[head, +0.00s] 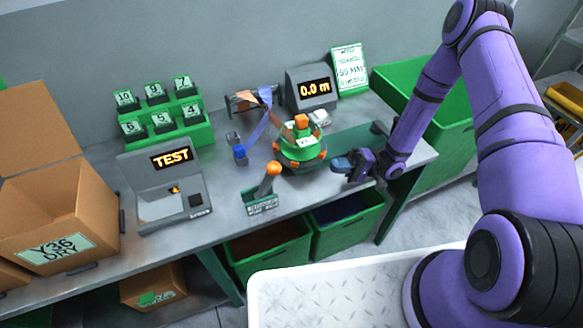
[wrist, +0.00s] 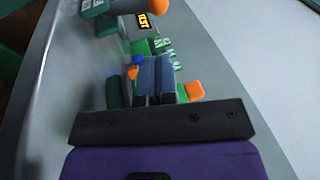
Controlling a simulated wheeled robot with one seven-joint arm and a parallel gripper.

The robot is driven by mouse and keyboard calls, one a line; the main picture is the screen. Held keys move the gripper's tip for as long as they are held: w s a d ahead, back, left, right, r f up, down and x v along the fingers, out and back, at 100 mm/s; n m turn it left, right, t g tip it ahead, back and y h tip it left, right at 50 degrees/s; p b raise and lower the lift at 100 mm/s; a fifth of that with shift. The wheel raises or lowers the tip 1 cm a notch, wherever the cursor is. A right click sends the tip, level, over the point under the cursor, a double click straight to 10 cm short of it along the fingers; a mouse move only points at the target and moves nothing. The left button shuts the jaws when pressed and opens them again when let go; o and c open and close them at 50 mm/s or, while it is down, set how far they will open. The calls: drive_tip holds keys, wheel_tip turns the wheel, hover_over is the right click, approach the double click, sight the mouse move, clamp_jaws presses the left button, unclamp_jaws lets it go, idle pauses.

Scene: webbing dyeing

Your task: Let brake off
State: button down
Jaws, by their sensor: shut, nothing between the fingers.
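A lever with an orange knob (head: 272,169) stands up from a green labelled base (head: 262,205) at the bench's front edge; I cannot confirm it is the brake. Its knob seems to show at the top of the wrist view (wrist: 158,5). A green round reel (head: 300,158) with orange knobs stands behind and right of the lever. My gripper (head: 343,164) is shut and empty just right of the reel, above the bench. In the wrist view its blue-grey fingers (wrist: 156,75) are together, hiding part of the reel, whose orange parts (wrist: 194,90) show beside them.
A box with a TEST display (head: 165,190) and a green rack of number cards (head: 165,125) stand left. A 0.0 m display (head: 311,87) and blue and orange webbing (head: 262,110) are behind. Green bins (head: 270,250) sit below the bench; a cardboard box (head: 60,215) is far left.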

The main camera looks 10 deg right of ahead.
drive_tip(key=shift+f, duration=0.3)
drive_tip(key=shift+s, duration=0.1)
drive_tip(key=x, duration=1.4)
drive_tip(key=shift+w+r, duration=0.15)
drive_tip(key=shift+w, duration=0.1)
drive_tip(key=shift+a, duration=0.1)
wheel_tip(320, 180, up, 4)
drive_tip(key=n+t+h, duration=0.1)
drive_tip(key=h, duration=0.7)
hover_over(269, 179)
drive_tip(key=a, duration=0.2)
drive_tip(key=shift+s+a, duration=0.15)
drive_tip(key=shift+a, duration=0.05)
drive_tip(key=shift+s+a+f+n+t+h, duration=0.1)
drive_tip(key=shift+s+a+n+t+h, duration=0.1)
drive_tip(key=shift+a+h, duration=0.35)
drive_tip(key=shift+s+a+f+n+t+h, duration=0.1)
drive_tip(key=shift+s+a+f+t+h, duration=0.1)
drive_tip(key=shift+a+h, duration=0.35)
drive_tip(key=shift+a, duration=0.2)
